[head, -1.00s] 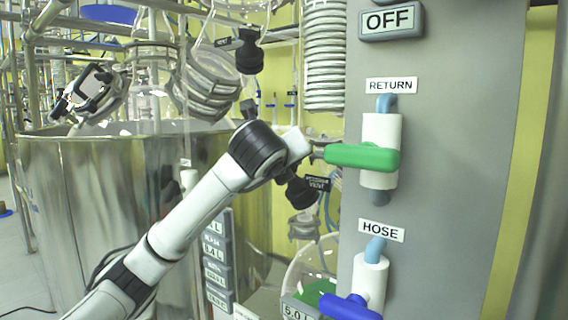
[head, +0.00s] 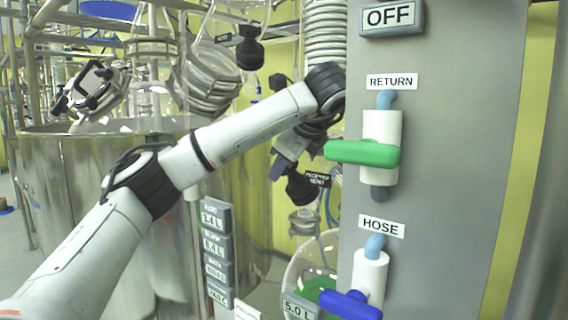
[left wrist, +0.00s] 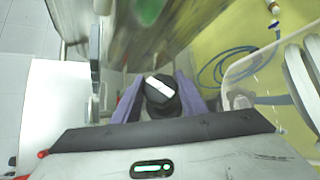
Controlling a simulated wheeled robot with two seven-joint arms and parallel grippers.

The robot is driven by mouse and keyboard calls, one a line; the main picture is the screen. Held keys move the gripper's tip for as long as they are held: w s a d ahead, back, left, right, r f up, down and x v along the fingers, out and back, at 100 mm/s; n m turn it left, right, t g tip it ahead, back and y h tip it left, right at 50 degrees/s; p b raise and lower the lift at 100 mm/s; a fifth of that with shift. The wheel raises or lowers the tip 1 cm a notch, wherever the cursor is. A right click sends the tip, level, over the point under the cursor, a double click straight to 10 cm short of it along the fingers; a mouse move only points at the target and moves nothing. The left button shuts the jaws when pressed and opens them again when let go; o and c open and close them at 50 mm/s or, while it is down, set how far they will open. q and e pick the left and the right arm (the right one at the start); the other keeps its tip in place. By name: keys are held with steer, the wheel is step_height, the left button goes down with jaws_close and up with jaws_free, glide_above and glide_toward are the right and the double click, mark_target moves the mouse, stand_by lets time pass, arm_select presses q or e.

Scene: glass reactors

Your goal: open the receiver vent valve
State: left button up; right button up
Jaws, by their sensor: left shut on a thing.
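The receiver vent valve shows in the head view as a black fitting (head: 301,188) beside a small dark label (head: 316,179), whose lettering is hard to read. My left gripper (head: 280,166) is just above and left of this fitting, partly hidden behind my own wrist. In the left wrist view, a round black knob (left wrist: 160,104) with a white bar across its top sits between the two purple-grey fingers of my left gripper (left wrist: 160,95). The gripper is shut on this knob. The white bar lies slanted. My right gripper is in neither view.
A grey panel stands close on the right, with a green RETURN handle (head: 362,153) sticking out near my wrist and a blue HOSE handle (head: 350,305) below. A large steel vessel (head: 90,190) stands at left.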

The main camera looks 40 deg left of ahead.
arm_select(q)
steer(key=shift+f+n+g+h, duration=0.2)
steer(key=shift+n+g+h, duration=0.1)
steer(key=shift+n+g, duration=0.3)
steer(key=o, duration=1.1)
steer(key=shift+c, duration=0.2)
steer(key=shift+r, duration=0.1)
